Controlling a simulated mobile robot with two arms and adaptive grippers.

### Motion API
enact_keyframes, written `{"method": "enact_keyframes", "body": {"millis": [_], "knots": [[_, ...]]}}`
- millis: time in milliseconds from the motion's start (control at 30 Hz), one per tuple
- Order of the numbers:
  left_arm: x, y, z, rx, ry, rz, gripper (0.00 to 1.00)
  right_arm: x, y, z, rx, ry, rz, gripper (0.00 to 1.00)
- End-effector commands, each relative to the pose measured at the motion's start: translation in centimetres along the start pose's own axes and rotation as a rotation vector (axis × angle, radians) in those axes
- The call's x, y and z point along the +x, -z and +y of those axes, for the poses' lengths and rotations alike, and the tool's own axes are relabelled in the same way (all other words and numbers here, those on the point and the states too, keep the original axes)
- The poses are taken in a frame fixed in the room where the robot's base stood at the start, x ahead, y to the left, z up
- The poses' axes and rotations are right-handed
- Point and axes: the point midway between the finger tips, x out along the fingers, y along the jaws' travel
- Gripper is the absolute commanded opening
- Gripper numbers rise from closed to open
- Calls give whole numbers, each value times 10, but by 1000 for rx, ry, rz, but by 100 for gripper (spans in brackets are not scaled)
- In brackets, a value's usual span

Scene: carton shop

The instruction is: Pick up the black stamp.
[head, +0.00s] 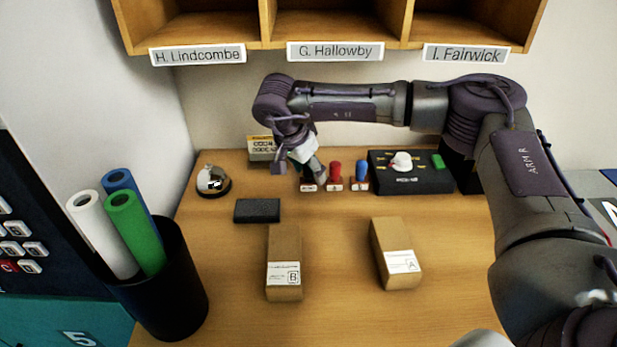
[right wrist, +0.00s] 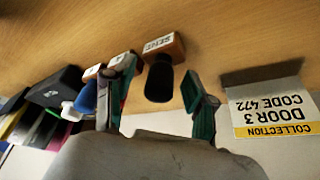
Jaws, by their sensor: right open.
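The black stamp (right wrist: 158,82) has a dark handle on a wooden base with a white label. In the right wrist view it stands between the two spread fingers of my right gripper (right wrist: 155,103), with a gap on each side. In the head view the right gripper (head: 308,168) is over the left end of the stamp row and hides most of the black stamp's handle; its base (head: 308,187) shows below. The red stamp (head: 335,172) and blue stamp (head: 361,172) stand to its right. My left gripper is not in view.
A black box (head: 410,184) with a white knob stands right of the stamps. A collection card (head: 261,146) stands behind, left. A dark pad (head: 257,210), a bell (head: 212,182) and two cartons, B (head: 285,250) and A (head: 391,240), are on the table. Shelves (head: 340,30) hang above.

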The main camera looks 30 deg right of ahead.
Motion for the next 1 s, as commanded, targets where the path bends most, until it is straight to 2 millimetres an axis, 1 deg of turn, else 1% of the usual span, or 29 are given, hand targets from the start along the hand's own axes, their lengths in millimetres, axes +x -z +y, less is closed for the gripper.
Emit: {"method": "enact_keyframes", "body": {"millis": [167, 200, 267, 500, 533, 867, 1000], "knots": [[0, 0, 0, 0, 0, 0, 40, 1, 0, 0, 0, 0, 0, 56], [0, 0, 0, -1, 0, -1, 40, 1, 0, 0, 0, 0, 0, 54], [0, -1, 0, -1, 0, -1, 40, 1, 0, 0, 0, 0, 0, 44], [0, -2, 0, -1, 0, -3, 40, 0, 0, 0, 0, 0, 0, 4], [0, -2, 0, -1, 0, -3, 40, 0, 0, 0, 0, 0, 0, 0], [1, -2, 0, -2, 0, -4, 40, -1, 0, 0, 1, 1, 0, 0], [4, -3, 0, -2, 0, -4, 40, -7, 3, -1, 1, 3, 0, 0]]}}
